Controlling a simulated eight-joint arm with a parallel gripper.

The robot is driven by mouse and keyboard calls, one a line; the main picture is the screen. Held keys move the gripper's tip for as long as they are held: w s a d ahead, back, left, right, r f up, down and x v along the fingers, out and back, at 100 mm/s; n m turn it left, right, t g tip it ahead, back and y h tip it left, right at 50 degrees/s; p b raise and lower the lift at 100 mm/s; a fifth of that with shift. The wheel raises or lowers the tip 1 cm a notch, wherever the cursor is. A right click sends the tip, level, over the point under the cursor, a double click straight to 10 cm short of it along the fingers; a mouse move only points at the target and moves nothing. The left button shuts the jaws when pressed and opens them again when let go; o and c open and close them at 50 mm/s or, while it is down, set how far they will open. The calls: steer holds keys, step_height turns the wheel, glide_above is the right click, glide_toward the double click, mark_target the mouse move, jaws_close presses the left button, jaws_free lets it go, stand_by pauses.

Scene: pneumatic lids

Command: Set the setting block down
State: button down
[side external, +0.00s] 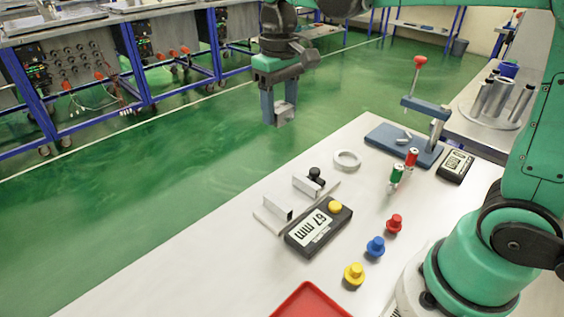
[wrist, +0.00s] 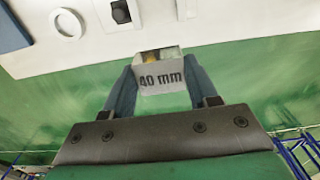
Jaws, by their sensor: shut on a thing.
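The setting block (wrist: 161,78) is grey and marked "40 mm". My gripper (wrist: 158,88) is shut on it, with one dark blue finger on each side. In the side external view my gripper (side external: 279,112) hangs in the air, and the grey block (side external: 286,111) shows between its fingers. There it appears past the far edge of the white table (side external: 180,262), against the green floor. In the wrist view the block overlaps the table's edge, and green floor shows around the fingers. The exact height of the block above the table cannot be told.
On the table are a 67 mm display box (side external: 318,228), a gauge with white jaws (side external: 276,203), a white ring (side external: 347,160), a blue press (side external: 405,145), a small display (side external: 455,166), red, blue and yellow knobs (side external: 375,246), and a red tray (side external: 308,303). The left front is clear.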

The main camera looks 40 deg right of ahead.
steer(key=s+a+r+n, duration=0.1)
steer(key=s+a+n, duration=0.1)
steer(key=a+n, duration=1.05)
steer(key=s+a+r+n, duration=0.1)
steer(key=s+a+n, duration=0.3)
steer(key=a, duration=0.5)
steer(key=s+a+n, duration=0.1)
steer(key=s+a, duration=0.5)
steer(key=a, duration=0.3)
step_height(320, 180, down, 15)
steer(key=shift+s+d+f, duration=0.1)
steer(key=shift+s+d, duration=0.05)
steer(key=shift+f, duration=2.1)
steer(key=shift+f, duration=0.15)
steer(key=shift+c, duration=1.2)
jaws_free()
